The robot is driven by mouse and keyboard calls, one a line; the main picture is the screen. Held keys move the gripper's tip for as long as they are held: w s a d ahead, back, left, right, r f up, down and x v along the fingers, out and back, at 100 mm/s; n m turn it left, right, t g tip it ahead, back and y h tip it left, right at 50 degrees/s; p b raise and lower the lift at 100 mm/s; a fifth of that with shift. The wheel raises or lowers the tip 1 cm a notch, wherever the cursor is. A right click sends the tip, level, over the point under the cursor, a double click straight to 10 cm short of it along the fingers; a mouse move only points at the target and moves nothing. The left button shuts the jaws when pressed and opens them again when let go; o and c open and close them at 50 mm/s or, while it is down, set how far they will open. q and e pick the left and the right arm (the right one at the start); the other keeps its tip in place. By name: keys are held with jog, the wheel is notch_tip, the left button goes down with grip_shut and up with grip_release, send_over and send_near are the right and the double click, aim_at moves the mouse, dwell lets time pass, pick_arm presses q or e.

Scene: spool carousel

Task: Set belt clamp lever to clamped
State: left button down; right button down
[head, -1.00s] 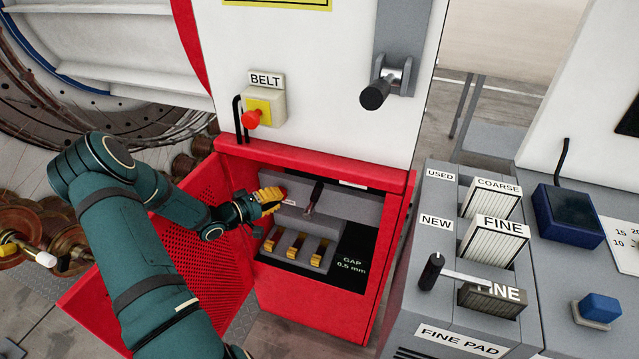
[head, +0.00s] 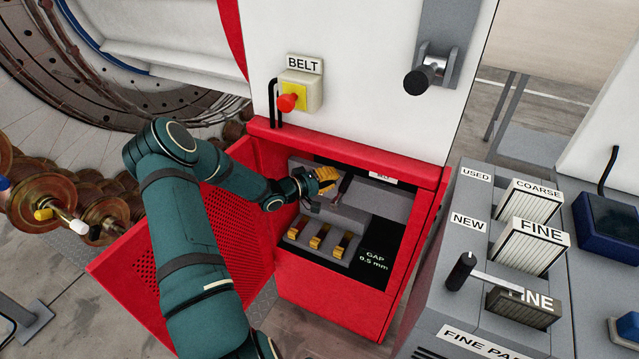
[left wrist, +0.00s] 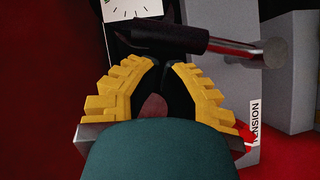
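A lever with a black grip (head: 346,183) stands in the recess of the open red cabinet. It also shows in the left wrist view as a black handle (left wrist: 155,37) on a shiny metal rod. I cannot read a name on it. My left gripper (head: 334,178) is just left of this lever, with its yellow fingers close together. In the left wrist view the fingertips (left wrist: 168,64) nearly meet just below the handle, which lies across in front of them and not between them. Whether they touch it I cannot tell. My right gripper is out of view.
The red door (head: 190,240) hangs open at the left, behind my left arm. Several yellow tabs (head: 320,237) sit low in the recess. A BELT box with a red knob (head: 288,102) is above. A grey pad rack (head: 440,265) stands at the right.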

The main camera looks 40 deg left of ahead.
pick_arm(q)
jog(key=shift+w+d, duration=0.1)
jog(key=shift+w, duration=0.4)
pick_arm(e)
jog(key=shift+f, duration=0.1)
pick_arm(q)
jog(key=shift+d, duration=0.1)
